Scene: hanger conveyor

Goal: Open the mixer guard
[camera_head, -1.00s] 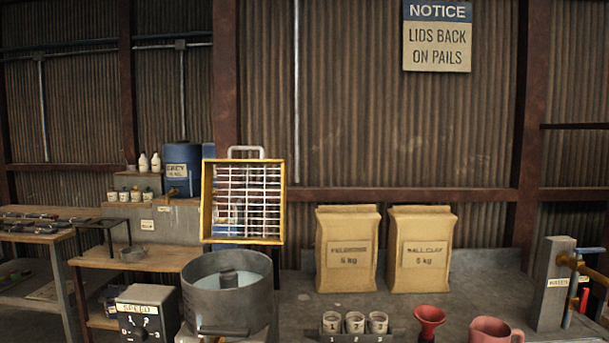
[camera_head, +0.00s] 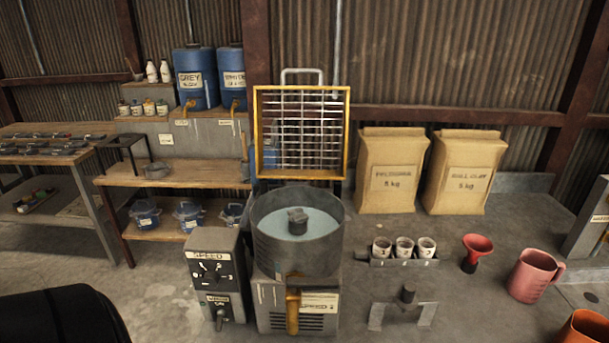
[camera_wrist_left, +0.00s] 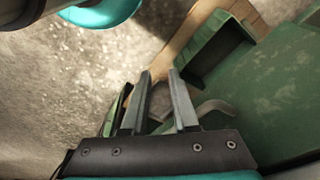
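The mixer guard (camera_head: 260,131) is a yellow frame with a grid of metal bars and a pale handle (camera_head: 302,74) on its top edge. It stands upright at the back of the grey mixer bowl (camera_head: 296,251), so the bowl's top is uncovered. Bluish liquid (camera_head: 318,222) and a dark central hub (camera_head: 297,217) show inside the bowl. My left gripper (camera_wrist_left: 160,78) shows in the left wrist view, with its two fingers apart and nothing between them. Green surfaces and floor lie beyond it. Neither gripper shows in the head view, and my right gripper is not seen.
A speed control box (camera_head: 213,267) stands left of the mixer. Two paper sacks (camera_head: 392,172), a rack of small cups (camera_head: 405,262), a red funnel (camera_head: 475,250) and a pink jug (camera_head: 533,277) stand to the right. Blue barrels (camera_head: 194,77) stand behind left.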

